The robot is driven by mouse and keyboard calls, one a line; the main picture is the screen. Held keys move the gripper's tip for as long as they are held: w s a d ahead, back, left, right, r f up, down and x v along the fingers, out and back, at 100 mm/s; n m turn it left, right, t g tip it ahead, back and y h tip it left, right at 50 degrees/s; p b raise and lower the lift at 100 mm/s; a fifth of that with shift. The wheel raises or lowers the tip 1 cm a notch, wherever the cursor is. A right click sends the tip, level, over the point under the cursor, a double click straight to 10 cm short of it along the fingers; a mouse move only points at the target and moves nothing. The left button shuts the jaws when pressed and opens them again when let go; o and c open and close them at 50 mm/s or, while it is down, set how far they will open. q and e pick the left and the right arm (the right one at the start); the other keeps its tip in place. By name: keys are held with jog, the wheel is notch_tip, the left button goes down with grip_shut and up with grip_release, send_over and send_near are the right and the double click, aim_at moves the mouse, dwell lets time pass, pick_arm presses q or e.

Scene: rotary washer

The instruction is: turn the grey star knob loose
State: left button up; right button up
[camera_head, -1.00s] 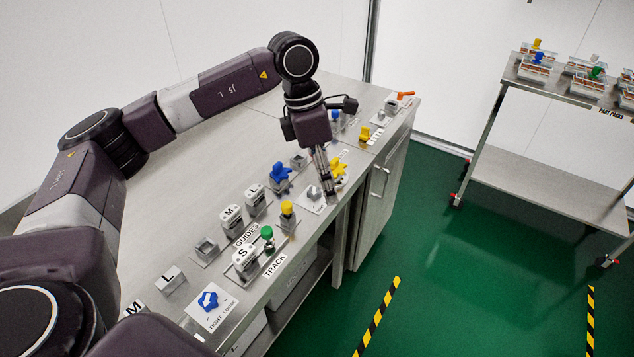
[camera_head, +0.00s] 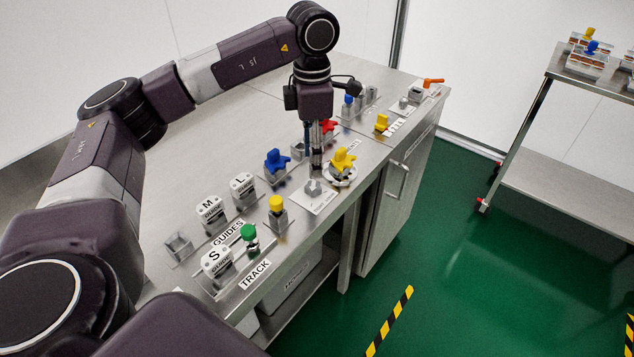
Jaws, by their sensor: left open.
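The grey star knob (camera_head: 313,188) sits on a pale label plate (camera_head: 322,204) near the front edge of the bench. My left gripper (camera_head: 316,174) points straight down over it, its fingertips at or just above the knob. The gripper is open, but its fingers look narrow from here. Whether they touch the knob or sit around it, I cannot tell. The fingers hide the knob's far side. My right gripper is not in view.
A yellow star knob (camera_head: 343,160) stands close to the right of the fingers. A blue star knob (camera_head: 276,160) is to the left and a red one (camera_head: 328,127) behind. Guide blocks (camera_head: 211,215) and a green knob (camera_head: 249,232) lie nearer the camera.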

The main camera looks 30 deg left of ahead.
aim_at(312, 185)
pick_arm(q)
jog(key=f, duration=0.4)
jog(key=f+p, duration=0.1)
jog(key=f, duration=0.2)
jog(key=shift+s, duration=0.25)
jog(key=shift+c, duration=0.2)
jog(key=c, duration=1.1)
